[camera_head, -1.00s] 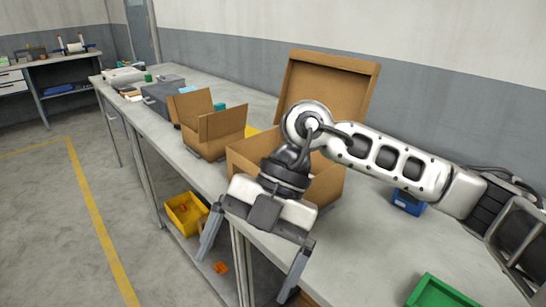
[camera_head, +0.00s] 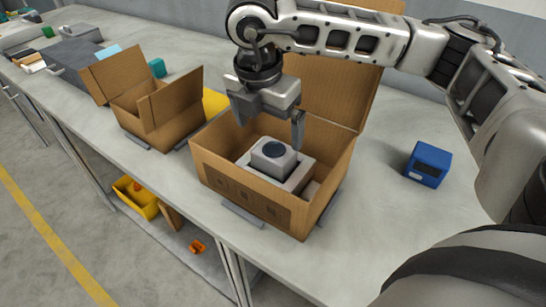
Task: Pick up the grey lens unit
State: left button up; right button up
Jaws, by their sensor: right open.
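The grey lens unit (camera_head: 272,160) sits inside an open cardboard box (camera_head: 235,195) on the workbench. It is a light grey block with a dark round lens on top, and it rests on a wider pale grey piece. The box walls hide its lower part. My right gripper (camera_head: 270,137) is open and empty, pointing down just above and behind the lens unit, with its fingers at the box opening. One finger is near the box's left rear wall, the other to the right of it. My left gripper is out of view.
A smaller open cardboard box (camera_head: 165,120) stands to the left. A blue device (camera_head: 428,164) stands on the bench at right. The box's raised lid (camera_head: 335,85) is behind my right gripper. A yellow bin (camera_head: 137,197) is on the lower shelf. The bench front right is clear.

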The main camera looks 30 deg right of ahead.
aim_at(274, 149)
jog(key=f, duration=0.2)
jog(key=shift+w+d+f, duration=0.1)
jog(key=shift+d+f, duration=0.1)
jog(key=shift+f, duration=0.15)
jog(key=f, duration=0.2)
jog(key=d+f+p, duration=0.1)
jog(key=f, duration=0.1)
jog(key=shift+w+d, duration=0.1)
jog(key=shift+d, duration=0.1)
jog(key=shift+f, duration=0.55)
jog(key=c, duration=1.4)
jog(key=shift+w+r, duration=0.1)
jog(key=shift+c, duration=0.4)
jog(key=shift+r, duration=0.15)
